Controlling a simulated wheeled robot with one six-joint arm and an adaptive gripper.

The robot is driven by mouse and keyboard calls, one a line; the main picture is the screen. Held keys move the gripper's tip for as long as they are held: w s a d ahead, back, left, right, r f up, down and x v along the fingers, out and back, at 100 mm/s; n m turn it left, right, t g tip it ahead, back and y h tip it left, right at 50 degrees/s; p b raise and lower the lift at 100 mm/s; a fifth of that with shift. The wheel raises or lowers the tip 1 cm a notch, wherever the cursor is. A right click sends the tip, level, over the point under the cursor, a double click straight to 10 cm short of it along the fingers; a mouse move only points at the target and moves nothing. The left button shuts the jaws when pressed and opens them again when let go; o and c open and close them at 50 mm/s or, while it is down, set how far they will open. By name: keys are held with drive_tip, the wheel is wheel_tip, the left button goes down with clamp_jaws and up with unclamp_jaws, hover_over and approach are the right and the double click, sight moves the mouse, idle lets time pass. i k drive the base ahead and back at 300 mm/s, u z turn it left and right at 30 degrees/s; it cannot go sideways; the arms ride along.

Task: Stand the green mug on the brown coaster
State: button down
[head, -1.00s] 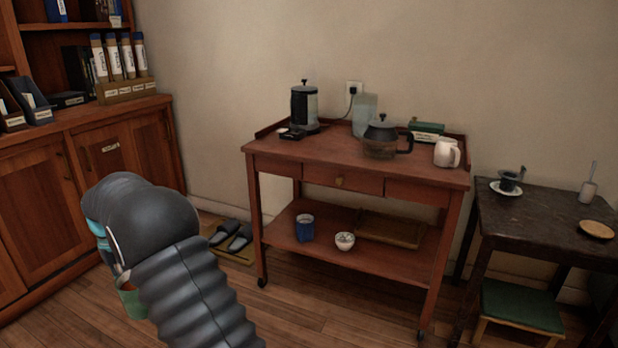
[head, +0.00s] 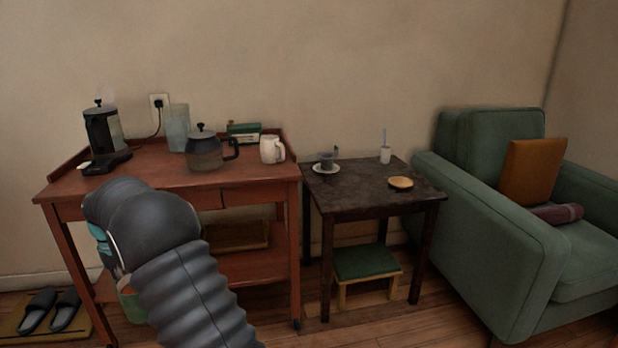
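The green mug (head: 132,304) shows only in part at the lower left, below the end of my arm. It keeps the same place against my arm in both frames, so my gripper (head: 122,282) is shut on it. The fingers are mostly hidden behind my own arm links. The brown coaster (head: 400,183) is a round, flat, light-brown disc. It lies bare on the front right part of the small dark table (head: 352,197), well to the right of my gripper.
On the dark table stand a dark cup on a saucer (head: 326,169) and a white pot with a stick (head: 385,154). A red-brown trolley (head: 255,170) with a glass pot and white jug stands left. A green stool (head: 367,262) sits beneath the table; a green armchair (head: 480,245) stands right.

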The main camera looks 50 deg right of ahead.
sight(396, 182)
drive_tip(key=z, duration=1.2)
